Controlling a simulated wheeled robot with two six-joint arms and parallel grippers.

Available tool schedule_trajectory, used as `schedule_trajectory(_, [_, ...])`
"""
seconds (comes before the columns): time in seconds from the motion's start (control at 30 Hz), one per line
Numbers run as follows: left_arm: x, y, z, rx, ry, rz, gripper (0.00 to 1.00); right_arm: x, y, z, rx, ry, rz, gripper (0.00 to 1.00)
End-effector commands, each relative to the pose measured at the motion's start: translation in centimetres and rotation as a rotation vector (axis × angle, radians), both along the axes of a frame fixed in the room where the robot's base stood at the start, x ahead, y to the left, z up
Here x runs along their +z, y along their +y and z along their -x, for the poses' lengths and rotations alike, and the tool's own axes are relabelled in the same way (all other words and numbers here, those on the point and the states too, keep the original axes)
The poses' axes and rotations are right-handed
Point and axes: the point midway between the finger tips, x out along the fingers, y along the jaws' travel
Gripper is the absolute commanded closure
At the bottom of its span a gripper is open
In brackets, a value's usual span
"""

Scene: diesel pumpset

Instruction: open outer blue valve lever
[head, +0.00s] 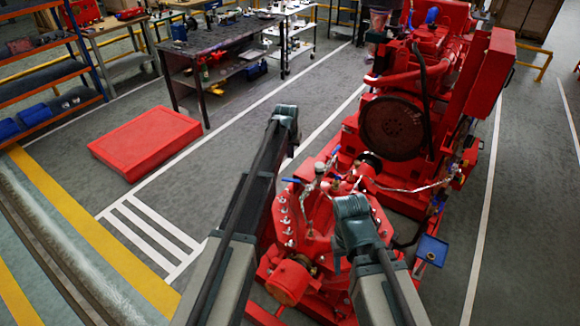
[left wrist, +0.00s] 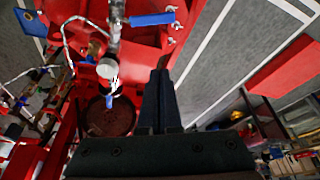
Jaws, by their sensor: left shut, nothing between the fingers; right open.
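A blue valve lever (head: 291,180) sticks out to the left from a metal valve fitting (head: 308,189) on the red pump (head: 318,232). It also shows in the left wrist view (left wrist: 152,19), lying across the upper middle. A second blue lever (head: 335,150) is further back; it looks small in the left wrist view (left wrist: 109,101). My left gripper (left wrist: 162,66) is shut and empty, its fingertips below the nearer lever in that picture and apart from it. In the head view my left arm mostly hides this gripper. My right gripper (head: 337,263) is largely hidden by its wrist, over the pump.
The red engine with its large round flywheel (head: 393,124) stands behind the pump. Hoses and wires run between them. A red platform (head: 146,141) and a dark workbench (head: 215,50) are to the left. The grey floor between platform and pump is clear.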

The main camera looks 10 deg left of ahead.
Motion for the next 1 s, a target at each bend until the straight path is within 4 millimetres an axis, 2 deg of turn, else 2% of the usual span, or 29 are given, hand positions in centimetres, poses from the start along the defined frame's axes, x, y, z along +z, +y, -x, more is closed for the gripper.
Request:
schedule_trajectory(0.37, [-1.2,0.0,-0.4,0.0,0.0,0.0,1.0,-1.2,0.0,0.0,0.002,0.0,0.0,0.5])
schedule_trajectory(0.57, [-3.4,0.0,-1.1,0.0,0.0,0.0,1.0,-3.4,0.0,0.0,0.006,0.0,0.001,0.5])
schedule_trajectory(1.0, [-9.5,0.0,-3.2,0.0,0.0,0.0,1.0,-9.5,0.0,0.0,0.009,0.0,0.002,0.5])
